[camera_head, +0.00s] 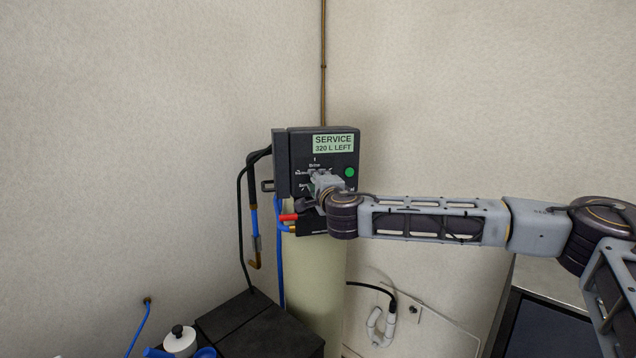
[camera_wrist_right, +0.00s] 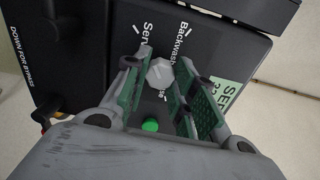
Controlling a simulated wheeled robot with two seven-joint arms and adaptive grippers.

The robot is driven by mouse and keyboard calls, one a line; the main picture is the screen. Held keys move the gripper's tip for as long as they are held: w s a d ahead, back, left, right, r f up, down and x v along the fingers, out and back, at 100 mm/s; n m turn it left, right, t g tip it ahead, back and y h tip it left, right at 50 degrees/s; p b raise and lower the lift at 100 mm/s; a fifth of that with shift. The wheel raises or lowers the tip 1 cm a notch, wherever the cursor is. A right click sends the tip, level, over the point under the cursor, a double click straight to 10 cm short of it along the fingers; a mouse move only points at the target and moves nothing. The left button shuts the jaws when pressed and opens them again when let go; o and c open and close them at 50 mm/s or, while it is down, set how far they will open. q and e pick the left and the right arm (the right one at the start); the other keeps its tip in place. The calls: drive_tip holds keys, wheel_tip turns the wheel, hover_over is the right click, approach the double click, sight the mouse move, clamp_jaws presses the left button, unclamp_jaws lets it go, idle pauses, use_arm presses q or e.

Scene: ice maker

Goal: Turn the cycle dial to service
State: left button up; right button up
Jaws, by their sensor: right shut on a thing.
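The black control head (camera_head: 300,150) sits on top of a pale cylinder in the corner. Its display (camera_head: 333,143) reads "SERVICE 320 L LEFT". The cycle dial (camera_wrist_right: 160,73) is a grey faceted knob among printed labels, including "Backwash" and a partly covered "Serv…". My right gripper (camera_wrist_right: 161,80) is shut on the dial, a finger on each side of it. In the head view my right gripper (camera_head: 323,184) covers the dial and some labels. I cannot tell which label the dial points at. My left gripper is not in view.
A green button (camera_head: 349,172) is on the panel beside the dial. Black and blue hoses hang left of the control head, and a bypass lever with red (camera_head: 289,217) is below left. A dark box (camera_head: 262,330) and a white bottle (camera_head: 180,340) stand low in front.

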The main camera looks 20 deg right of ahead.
drive_tip(key=shift+f+n, duration=0.2)
drive_tip(key=shift+n, duration=0.8)
idle(0.3)
drive_tip(key=o, duration=0.9)
drive_tip(key=shift+o, duration=0.7)
drive_tip(key=shift+r, duration=0.1)
drive_tip(key=shift+s, duration=0.2)
drive_tip(key=s+a, duration=0.1)
drive_tip(key=s, duration=1)
drive_tip(key=shift+s, duration=0.3)
